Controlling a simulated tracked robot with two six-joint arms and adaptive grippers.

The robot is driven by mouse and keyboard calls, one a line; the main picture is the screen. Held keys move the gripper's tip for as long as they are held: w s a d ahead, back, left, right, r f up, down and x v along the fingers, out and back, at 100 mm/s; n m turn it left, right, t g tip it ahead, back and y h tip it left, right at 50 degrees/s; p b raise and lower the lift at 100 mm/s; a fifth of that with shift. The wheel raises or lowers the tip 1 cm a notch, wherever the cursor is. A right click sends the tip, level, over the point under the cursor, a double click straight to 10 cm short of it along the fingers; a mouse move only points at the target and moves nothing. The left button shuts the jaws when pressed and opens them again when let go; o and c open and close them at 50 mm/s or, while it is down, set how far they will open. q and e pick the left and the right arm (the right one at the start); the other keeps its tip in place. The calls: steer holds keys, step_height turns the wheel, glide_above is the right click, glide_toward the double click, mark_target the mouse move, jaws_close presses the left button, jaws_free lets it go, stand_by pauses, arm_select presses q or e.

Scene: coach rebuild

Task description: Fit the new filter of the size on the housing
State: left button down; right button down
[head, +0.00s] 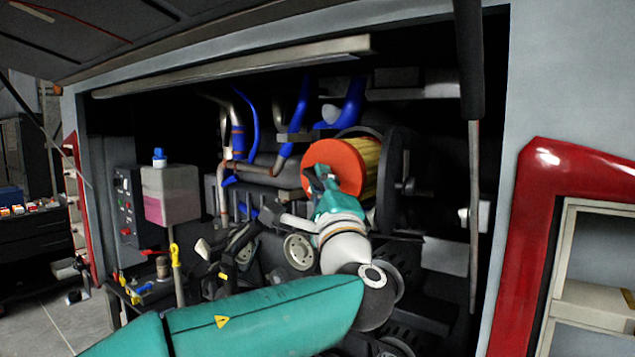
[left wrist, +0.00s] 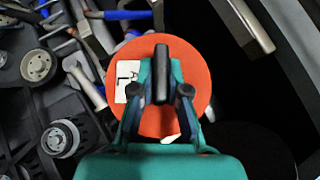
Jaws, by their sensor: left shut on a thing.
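The filter (head: 345,160) has an orange end cap and a yellow pleated body. It is in the engine bay, its far end at a dark round housing (head: 396,178). I cannot tell how deep it sits in the housing. My left gripper (head: 323,178) is shut on the near end of the filter. In the left wrist view the orange cap (left wrist: 195,120) lies behind the fingers (left wrist: 161,78). A white label (left wrist: 128,82) on it is partly covered and seems to show an "L". My right gripper is not in view.
A tank of pink fluid with a blue cap (head: 170,207) stands at the left of the bay. Blue hoses (head: 300,115) run above and left of the filter. Pulleys (head: 300,250) lie below it. A dark strut (head: 473,190) hangs at the right.

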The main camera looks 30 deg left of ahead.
mark_target(331, 160)
arm_select(q)
steer(key=shift+w+d+p, duration=0.1)
steer(key=shift+w+p, duration=0.4)
steer(key=shift+w, duration=1.05)
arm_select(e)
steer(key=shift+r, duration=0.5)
arm_select(q)
steer(key=shift+w+r, duration=0.1)
steer(key=shift+w, duration=0.05)
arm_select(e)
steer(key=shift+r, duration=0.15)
